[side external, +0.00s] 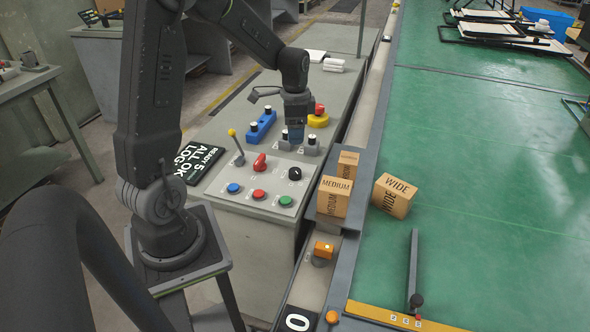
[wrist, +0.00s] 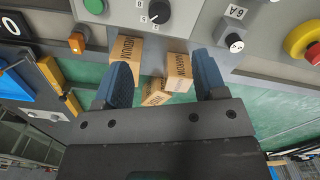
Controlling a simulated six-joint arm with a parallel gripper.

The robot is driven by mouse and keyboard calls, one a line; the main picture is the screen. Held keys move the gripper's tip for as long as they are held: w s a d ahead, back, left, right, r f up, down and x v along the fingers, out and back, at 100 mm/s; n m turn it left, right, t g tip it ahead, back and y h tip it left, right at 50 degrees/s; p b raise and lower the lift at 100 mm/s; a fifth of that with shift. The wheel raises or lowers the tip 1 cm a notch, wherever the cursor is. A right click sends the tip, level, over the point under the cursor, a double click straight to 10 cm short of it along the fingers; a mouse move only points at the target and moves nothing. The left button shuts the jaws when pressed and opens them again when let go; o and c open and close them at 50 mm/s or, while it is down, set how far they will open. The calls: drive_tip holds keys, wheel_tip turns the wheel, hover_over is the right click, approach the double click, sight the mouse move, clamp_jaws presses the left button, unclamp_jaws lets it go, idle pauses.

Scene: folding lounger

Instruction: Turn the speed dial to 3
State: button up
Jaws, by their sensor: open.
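The speed dial looks to be the black round knob (wrist: 159,10) at the top of the wrist view, with small numbers around it, including a 3. A light pointer mark shows on it, but I cannot tell surely which number it points at. In the side view a black knob (side external: 295,173) sits on the grey sloped panel (side external: 231,196), behind the green button. My gripper (side external: 297,137) is open over the far part of the console, beyond this knob and apart from it. Its two blue fingers (wrist: 161,68) show in the wrist view with nothing held between them.
A yellow-handled lever (side external: 236,146), a red knob (side external: 260,162) and coloured buttons share the panel. Grey-based knobs (side external: 311,144) and a red stop button on yellow (side external: 318,117) stand close to my gripper. Cardboard boxes (side external: 334,196) lie to the right by the green conveyor (side external: 480,150).

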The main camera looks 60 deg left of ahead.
sight(295, 170)
wheel_tip(295, 170, down, 14)
drive_tip(key=shift+r, duration=0.25)
idle(0.3)
drive_tip(key=c, duration=0.9)
